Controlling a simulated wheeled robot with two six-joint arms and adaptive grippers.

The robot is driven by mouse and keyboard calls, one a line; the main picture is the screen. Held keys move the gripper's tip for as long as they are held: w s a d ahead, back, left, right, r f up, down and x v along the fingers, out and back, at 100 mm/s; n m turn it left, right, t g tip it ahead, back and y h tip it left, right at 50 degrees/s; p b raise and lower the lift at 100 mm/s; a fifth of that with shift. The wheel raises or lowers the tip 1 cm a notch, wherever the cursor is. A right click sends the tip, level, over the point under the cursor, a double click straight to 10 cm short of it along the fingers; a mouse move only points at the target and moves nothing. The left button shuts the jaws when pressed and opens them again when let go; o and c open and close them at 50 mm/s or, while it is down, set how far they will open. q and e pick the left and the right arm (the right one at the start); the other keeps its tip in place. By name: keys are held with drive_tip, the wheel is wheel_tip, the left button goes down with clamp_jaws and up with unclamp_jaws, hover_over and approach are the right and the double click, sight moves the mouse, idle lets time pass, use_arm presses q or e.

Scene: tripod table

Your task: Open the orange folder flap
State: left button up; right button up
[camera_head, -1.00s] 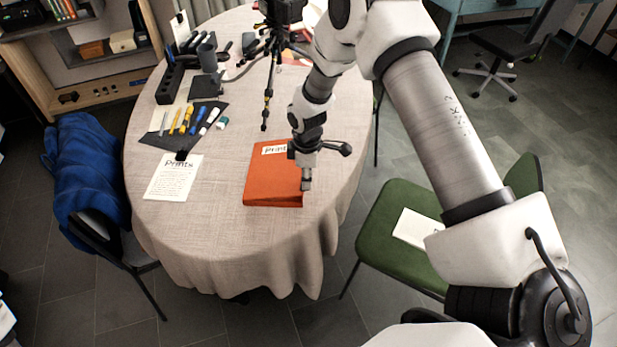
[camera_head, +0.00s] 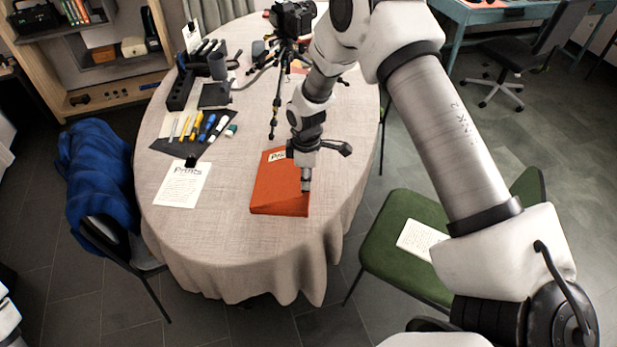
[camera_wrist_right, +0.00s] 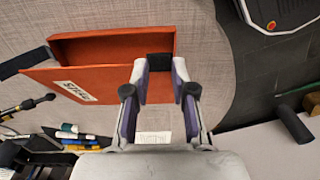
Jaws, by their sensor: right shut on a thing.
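The orange folder (camera_head: 280,190) lies on the round table under my right gripper (camera_head: 306,186). In the right wrist view the folder is a shallow orange box (camera_wrist_right: 110,45), and its flap (camera_wrist_right: 105,85) with a white label stands partly raised, showing some of the inside. My right gripper (camera_wrist_right: 161,70) is at the flap's edge, with a dark piece between its fingertips, and is shut on the flap. The exact contact is partly hidden by the fingers. My left gripper is not in view.
A printed sheet (camera_head: 182,185) lies left of the folder. A dark mat (camera_head: 172,147) with several markers (camera_head: 209,124) lies beyond it. A camera tripod (camera_head: 283,75) stands behind the folder. A green chair (camera_head: 385,245) is at the right. The tablecloth in front of the folder is clear.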

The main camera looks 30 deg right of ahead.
drive_tip(key=shift+w+a+r+p, duration=0.25)
drive_tip(key=shift+a+r+p, duration=0.05)
drive_tip(key=shift+r, duration=0.25)
drive_tip(key=shift+w+a+r+p, duration=0.2)
drive_tip(key=shift+a+r+p, duration=0.15)
drive_tip(key=shift+r, duration=0.15)
drive_tip(key=shift+w+a+r+p, duration=0.25)
drive_tip(key=shift+a+r, duration=0.05)
drive_tip(key=shift+r, duration=0.25)
drive_tip(key=w+a+r, duration=0.2)
drive_tip(key=w+a, duration=0.4)
drive_tip(key=a, duration=0.3)
drive_tip(key=w+a+r, duration=0.2)
drive_tip(key=w+a, duration=0.5)
drive_tip(key=a, duration=0.2)
drive_tip(key=shift+r+b, duration=0.15)
drive_tip(key=shift+b, duration=0.3)
idle(2.4)
drive_tip(key=shift+w, duration=0.1)
